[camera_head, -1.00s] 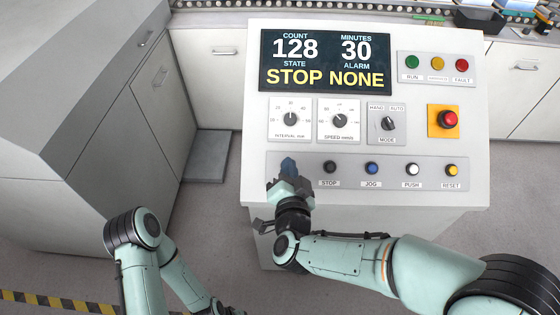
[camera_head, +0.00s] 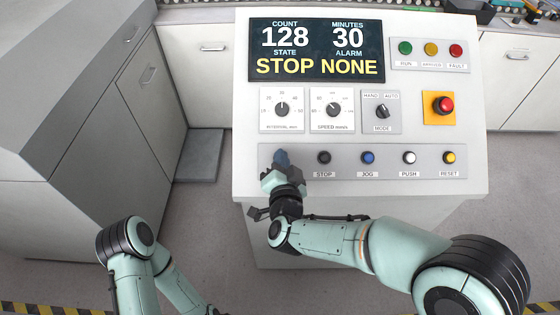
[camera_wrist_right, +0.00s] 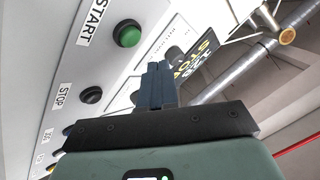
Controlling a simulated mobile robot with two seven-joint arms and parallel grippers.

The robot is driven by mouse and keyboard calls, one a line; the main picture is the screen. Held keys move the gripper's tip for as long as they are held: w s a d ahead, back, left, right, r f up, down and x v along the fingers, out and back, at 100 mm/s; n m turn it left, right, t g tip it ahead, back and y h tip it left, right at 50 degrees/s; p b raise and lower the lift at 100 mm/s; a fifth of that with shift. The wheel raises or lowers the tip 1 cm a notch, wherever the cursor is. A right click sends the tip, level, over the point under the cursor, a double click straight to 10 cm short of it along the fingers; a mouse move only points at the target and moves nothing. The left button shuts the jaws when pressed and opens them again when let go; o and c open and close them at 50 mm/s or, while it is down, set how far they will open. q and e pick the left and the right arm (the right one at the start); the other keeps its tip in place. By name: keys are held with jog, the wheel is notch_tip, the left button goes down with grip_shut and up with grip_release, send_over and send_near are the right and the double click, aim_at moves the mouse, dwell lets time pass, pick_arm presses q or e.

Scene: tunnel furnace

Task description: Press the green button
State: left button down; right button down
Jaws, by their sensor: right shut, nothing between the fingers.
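The green button (camera_wrist_right: 128,34) shows in the right wrist view beside its START label (camera_wrist_right: 90,20) on the light panel. In the head view it is hidden behind my right gripper (camera_head: 281,158), which is over the left end of the button strip (camera_head: 300,171). In the wrist view the right gripper's fingers (camera_wrist_right: 157,70) are shut and empty. They show below and right of the green button, and a gap shows in the picture between them and it. My left arm is at the lower left of the head view, with its gripper out of frame.
Right of my gripper sit the black STOP (camera_head: 324,157), blue JOG (camera_head: 367,158), white PUSH (camera_head: 409,158) and yellow RESET (camera_head: 449,158) buttons. A red emergency knob (camera_head: 443,105) is above. The display (camera_head: 316,50) reads STOP and NONE. A grey cabinet (camera_head: 80,130) stands left.

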jog(key=shift+w+f+b, duration=0.55)
jog(key=shift+w+f, duration=0.1)
jog(key=shift+f, duration=0.25)
dwell(1.4)
jog(key=shift+w+f+b, duration=0.25)
jog(key=shift+f+b, duration=0.1)
jog(key=shift+b, duration=0.05)
jog(key=shift+w+f+b, duration=0.3)
jog(key=shift+f+b, duration=0.1)
jog(key=shift+f, duration=0.05)
dwell(0.7)
dwell(0.3)
jog(key=shift+s+r+p, duration=0.55)
jog(key=shift+r, duration=0.25)
